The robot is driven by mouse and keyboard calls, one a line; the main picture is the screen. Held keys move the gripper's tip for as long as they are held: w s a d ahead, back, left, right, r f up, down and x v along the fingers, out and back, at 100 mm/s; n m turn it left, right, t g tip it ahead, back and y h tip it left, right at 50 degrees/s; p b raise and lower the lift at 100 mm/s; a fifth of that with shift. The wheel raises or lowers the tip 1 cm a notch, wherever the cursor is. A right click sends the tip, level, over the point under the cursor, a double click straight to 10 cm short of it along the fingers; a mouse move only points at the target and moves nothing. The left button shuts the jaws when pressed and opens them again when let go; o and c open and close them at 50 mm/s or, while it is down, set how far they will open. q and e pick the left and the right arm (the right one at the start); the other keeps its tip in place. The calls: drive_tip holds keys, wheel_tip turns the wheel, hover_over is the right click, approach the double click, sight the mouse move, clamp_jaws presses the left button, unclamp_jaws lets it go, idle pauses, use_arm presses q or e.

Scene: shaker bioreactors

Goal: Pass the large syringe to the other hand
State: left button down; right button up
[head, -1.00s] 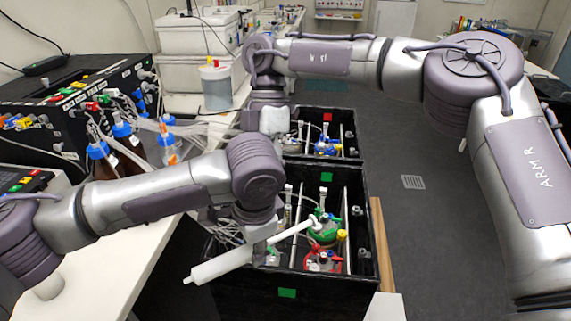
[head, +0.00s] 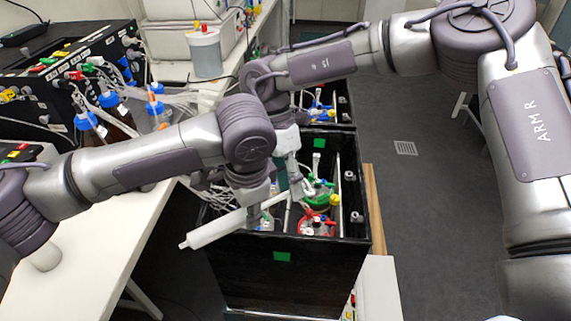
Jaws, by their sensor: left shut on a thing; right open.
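The large syringe (head: 216,230) is a long white tube, held slanted with its narrow tip low at the left and its other end up to the right. My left gripper (head: 256,213) is shut on it near the middle, above the front edge of a black box. My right gripper (head: 294,188) is open, just right of the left gripper, close by the plunger end of the syringe. The fingers overlap the syringe in this view, so I cannot tell whether the right ones touch it. Part of the plunger is hidden.
The black box (head: 262,262) below holds vessels with a green lid (head: 319,194) and a red lid (head: 318,226). A second black box stands behind it. A white bench (head: 95,240) with bottles and tubing lies at left.

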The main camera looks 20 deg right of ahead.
drive_tip(key=shift+s+f, duration=0.1)
drive_tip(key=shift+f, duration=0.2)
clamp_jaws()
use_arm(q)
drive_tip(key=c, duration=0.7)
unclamp_jaws()
drive_tip(key=shift+r, duration=0.1)
